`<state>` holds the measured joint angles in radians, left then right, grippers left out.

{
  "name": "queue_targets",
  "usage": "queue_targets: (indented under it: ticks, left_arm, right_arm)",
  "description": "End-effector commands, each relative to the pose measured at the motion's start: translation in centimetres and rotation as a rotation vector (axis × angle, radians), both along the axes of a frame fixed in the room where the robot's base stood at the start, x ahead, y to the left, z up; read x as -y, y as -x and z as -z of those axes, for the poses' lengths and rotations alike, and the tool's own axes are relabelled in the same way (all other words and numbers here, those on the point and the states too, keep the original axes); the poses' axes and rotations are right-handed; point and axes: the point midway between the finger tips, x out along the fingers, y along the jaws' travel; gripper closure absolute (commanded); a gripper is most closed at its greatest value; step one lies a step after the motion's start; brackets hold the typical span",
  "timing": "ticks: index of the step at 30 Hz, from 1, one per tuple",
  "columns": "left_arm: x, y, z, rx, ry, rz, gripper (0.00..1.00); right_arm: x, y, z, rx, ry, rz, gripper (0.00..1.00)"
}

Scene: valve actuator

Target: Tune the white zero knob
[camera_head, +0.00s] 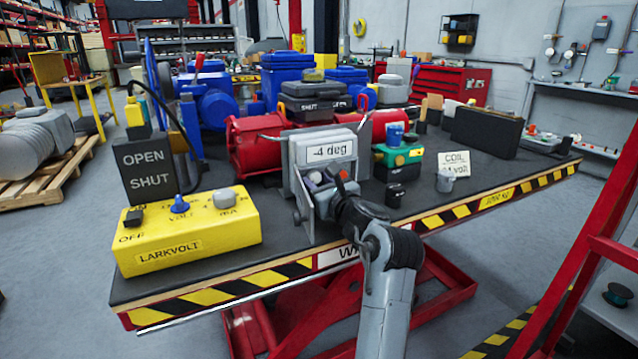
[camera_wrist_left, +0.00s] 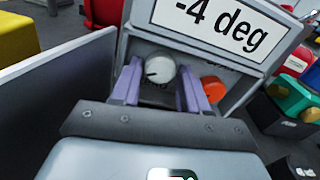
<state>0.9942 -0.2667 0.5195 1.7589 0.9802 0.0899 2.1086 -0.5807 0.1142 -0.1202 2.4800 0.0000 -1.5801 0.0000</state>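The white zero knob (camera_wrist_left: 160,69) sits in the recess of a grey housing below the "-4 deg" display (camera_wrist_left: 222,22), and has a short dark mark on its left side. My left gripper (camera_wrist_left: 164,88) is open, with one purple finger on each side of the knob. The fingers look close to it, but I cannot tell if they touch. In the head view my left gripper (camera_head: 327,184) reaches into the front of the grey actuator housing (camera_head: 304,207), under its display (camera_head: 329,150). The knob is hard to make out there. My right gripper is not in view.
An orange-red knob (camera_wrist_left: 213,88) is close to the right finger. Side plates flank the recess. A yellow LARKVOLT box (camera_head: 186,232) and an OPEN/SHUT sign (camera_head: 147,169) stand to the left.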

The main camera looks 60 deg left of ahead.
Motion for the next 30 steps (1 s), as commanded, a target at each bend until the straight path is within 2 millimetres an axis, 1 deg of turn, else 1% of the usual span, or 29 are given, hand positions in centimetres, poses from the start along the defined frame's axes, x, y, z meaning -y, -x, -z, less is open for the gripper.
queue_targets:
  ticks: [1,7,14,20,30]
  left_arm:
    - [0.0,0.0,0.0,0.000,0.000,0.000,0.64]
    - [0.0,0.0,0.0,0.000,0.000,0.000,0.94]
    - [0.0,0.0,-0.1,-0.019,-0.002,0.000,0.94]
    - [0.0,0.0,-0.2,-0.097,-0.007,-0.001,0.94]
    - [0.0,0.1,-0.4,-0.368,-0.031,-0.001,0.94]
  right_arm:
    - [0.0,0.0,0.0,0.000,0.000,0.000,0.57]
    - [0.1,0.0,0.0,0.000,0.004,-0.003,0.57]
    - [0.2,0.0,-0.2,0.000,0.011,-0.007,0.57]
    - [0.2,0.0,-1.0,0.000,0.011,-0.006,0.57]
    - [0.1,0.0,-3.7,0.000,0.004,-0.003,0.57]
